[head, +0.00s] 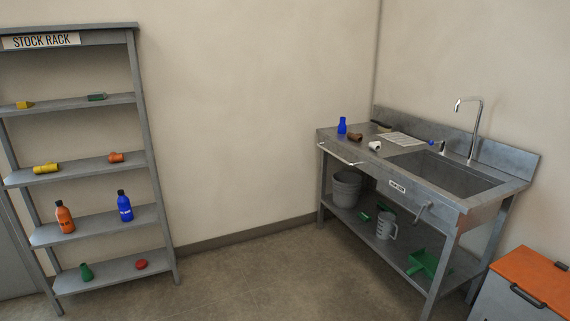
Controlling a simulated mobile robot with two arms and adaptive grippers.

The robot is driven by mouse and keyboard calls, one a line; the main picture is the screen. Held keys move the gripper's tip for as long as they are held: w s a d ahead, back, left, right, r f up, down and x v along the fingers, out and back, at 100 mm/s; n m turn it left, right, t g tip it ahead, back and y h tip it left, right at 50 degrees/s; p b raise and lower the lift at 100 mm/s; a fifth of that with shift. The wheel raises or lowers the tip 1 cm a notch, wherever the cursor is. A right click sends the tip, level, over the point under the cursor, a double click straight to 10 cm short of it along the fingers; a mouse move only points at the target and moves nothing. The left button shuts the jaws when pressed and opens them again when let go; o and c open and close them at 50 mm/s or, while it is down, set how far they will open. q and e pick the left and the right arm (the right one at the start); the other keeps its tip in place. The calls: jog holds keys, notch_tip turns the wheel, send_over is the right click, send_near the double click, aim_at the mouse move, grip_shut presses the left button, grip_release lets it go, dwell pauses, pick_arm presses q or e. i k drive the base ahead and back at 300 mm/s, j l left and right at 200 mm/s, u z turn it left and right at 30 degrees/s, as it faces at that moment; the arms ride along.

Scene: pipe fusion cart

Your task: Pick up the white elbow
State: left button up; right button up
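A small white elbow (375,146) lies on the left part of the steel sink bench (330,133), near its front edge. A brown fitting (355,137) lies just left of it, and a blue bottle-shaped item (342,126) stands further left. Neither of my grippers shows in the head view, so I cannot see their state. The bench is some distance off, across the floor.
A stock rack (157,190) with bottles and fittings stands at the left. The bench has a sink basin (440,176), a tap (470,125) and a lower shelf with a bucket (347,188). An orange-topped grey box (535,277) is at lower right. Floor (250,280) between is clear.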

aim_at(375, 145)
jog(key=i, duration=2.4)
